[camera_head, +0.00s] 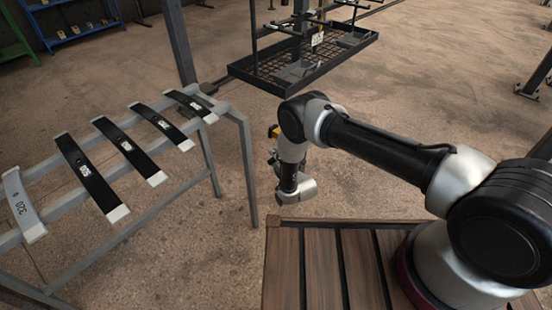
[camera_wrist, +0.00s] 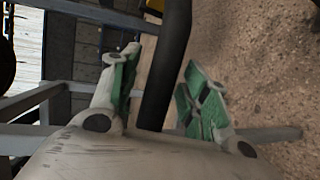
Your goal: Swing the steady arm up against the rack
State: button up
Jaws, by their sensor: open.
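In the wrist view my gripper (camera_wrist: 160,66) is open, with green pads on its two fingers. A dark round bar (camera_wrist: 167,62), possibly the steady arm, runs between the fingers with gaps visible on both sides. I cannot tell whether it lies within the grip or beyond it. In the head view my wrist hangs beyond the wooden deck, and my fingers are hidden. A small yellow part (camera_head: 273,131) shows beside the wrist. The grey rack (camera_head: 246,165) stands at the left, bearing several dark strips with pale ends. The steady arm cannot be made out clearly in the head view.
A black mesh tray stand (camera_head: 262,78) is behind my arm. A dark post (camera_head: 180,42) rises behind the grey rack. The slatted wooden deck (camera_head: 320,265) lies at the front. A blue shelf (camera_head: 70,33) is far left. Bare floor lies between rack and deck.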

grip_shut()
